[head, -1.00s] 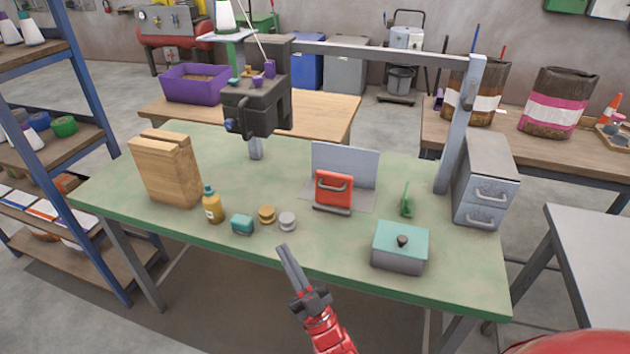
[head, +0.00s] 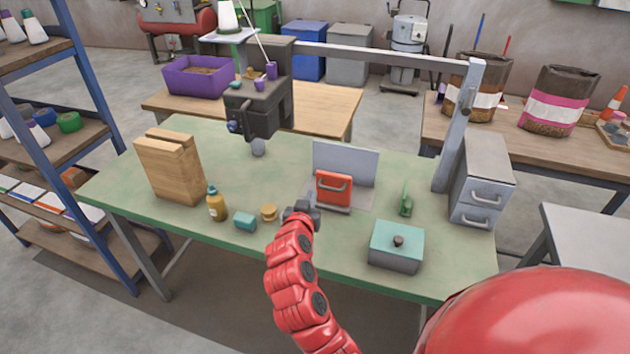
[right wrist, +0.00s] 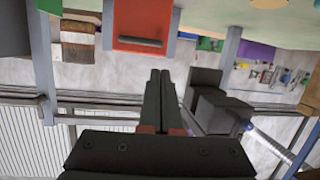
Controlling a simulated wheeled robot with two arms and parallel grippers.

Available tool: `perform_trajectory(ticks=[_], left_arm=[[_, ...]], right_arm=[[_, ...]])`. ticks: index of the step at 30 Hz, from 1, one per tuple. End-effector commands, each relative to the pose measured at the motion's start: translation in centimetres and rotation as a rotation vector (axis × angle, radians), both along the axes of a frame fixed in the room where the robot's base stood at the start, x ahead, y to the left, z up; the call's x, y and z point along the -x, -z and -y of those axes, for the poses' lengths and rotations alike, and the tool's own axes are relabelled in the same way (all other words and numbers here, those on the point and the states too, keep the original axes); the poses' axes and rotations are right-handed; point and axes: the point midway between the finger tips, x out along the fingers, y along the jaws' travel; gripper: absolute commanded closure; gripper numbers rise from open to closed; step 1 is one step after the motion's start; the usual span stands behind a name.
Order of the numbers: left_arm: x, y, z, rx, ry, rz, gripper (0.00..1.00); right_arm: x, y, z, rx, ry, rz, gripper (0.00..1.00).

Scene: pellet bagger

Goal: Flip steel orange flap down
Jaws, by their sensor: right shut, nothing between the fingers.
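The orange flap (head: 334,188) stands upright on the green table, with a grey bar handle on its face and a grey panel (head: 346,158) behind it. My right gripper (head: 302,212) is over the table's front part, to the left and on the near side of the flap. Its fingers are mostly hidden behind its own body there. In the right wrist view the gripper's fingers (right wrist: 160,73) are shut and empty. They point toward the flap (right wrist: 142,22), apart from it in the picture. My left gripper is not in view.
A teal-lidded box (head: 397,246) and a green upright piece (head: 406,200) are right of the flap. A yellow disc (head: 269,212), teal block (head: 245,222), yellow bottle (head: 216,205) and wooden block (head: 170,168) stand left. A grey post (head: 452,145) rises behind at right.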

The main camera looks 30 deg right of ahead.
Motion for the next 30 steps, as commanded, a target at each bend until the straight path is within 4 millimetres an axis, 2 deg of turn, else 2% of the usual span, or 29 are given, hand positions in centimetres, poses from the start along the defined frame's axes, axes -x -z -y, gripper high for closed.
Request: perform_trajectory(ticks=[6,17,23,30], left_arm=[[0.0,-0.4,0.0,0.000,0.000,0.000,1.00],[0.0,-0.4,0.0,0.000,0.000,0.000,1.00],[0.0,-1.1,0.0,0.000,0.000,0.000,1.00],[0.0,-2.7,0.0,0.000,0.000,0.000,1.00]], right_arm=[[2.2,-0.4,1.9,-0.068,0.129,-0.024,1.00],[2.4,-0.4,2.1,-0.075,0.141,-0.027,1.00],[1.6,-0.1,3.2,-0.076,0.146,-0.029,1.00],[-1.1,1.2,6.3,-0.075,0.145,-0.032,1.00]])
